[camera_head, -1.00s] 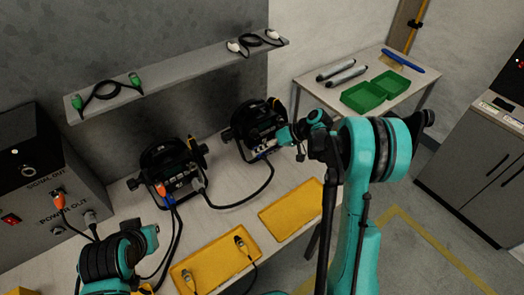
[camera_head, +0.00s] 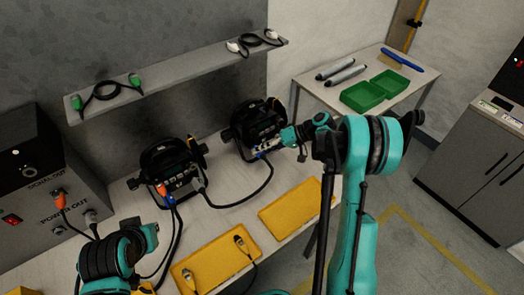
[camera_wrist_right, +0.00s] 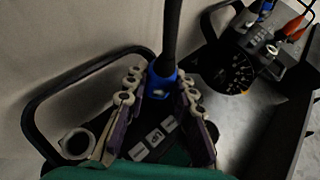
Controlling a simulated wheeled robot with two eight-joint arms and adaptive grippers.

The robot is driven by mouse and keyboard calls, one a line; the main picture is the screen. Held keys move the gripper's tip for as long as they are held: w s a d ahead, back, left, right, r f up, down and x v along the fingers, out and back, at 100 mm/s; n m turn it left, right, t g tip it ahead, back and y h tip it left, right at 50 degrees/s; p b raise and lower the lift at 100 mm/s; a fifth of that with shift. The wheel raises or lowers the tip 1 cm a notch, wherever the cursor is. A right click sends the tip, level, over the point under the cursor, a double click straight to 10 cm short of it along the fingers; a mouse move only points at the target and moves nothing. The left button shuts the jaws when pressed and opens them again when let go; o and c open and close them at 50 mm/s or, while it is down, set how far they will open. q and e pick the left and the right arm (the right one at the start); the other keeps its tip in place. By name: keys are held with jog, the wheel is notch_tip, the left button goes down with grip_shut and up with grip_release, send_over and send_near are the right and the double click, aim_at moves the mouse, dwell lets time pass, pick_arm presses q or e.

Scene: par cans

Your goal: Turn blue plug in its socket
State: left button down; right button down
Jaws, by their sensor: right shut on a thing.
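The blue plug (camera_wrist_right: 160,84) with its black cable stands at the rear panel of the right par can (camera_wrist_right: 85,100) in the right wrist view. My right gripper (camera_wrist_right: 158,95) has a finger on each side of it and is shut on it. In the head view the right gripper (camera_head: 276,145) is at the back of that right par can (camera_head: 242,130), and the blue plug (camera_head: 262,154) shows only as a small blue spot. How deep the plug sits in its socket is hidden. My left arm is at the lower left; its gripper (camera_head: 150,236) shows too little to read its fingers.
A second par can (camera_head: 172,160) with orange and blue plugs stands to the left. Yellow trays (camera_head: 292,207) lie at the table's front, one with two cable ends. A power box (camera_head: 50,190) stands far left. A shelf (camera_head: 180,78) holds coiled cables. Green bins (camera_head: 365,97) are on another table.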

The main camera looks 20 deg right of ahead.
jog(key=c, duration=1.2)
grip_release()
jog(key=v, duration=1.2)
jog(key=s+a+r+m+h, duration=0.1)
jog(key=s+a+r+h, duration=0.4)
jog(key=s+a, duration=0.3)
jog(key=s+t+h, duration=0.1)
jog(key=s+h, duration=0.1)
jog(key=s, duration=0.3)
jog(key=s+a+t+h, duration=0.1)
jog(key=s, duration=0.4)
jog(key=s+a+t+h, duration=0.1)
jog(key=s+t+h, duration=0.1)
jog(key=s, duration=0.3)
jog(key=shift+s+f+h, duration=0.1)
jog(key=shift+f+h, duration=0.2)
jog(key=shift+f, duration=0.05)
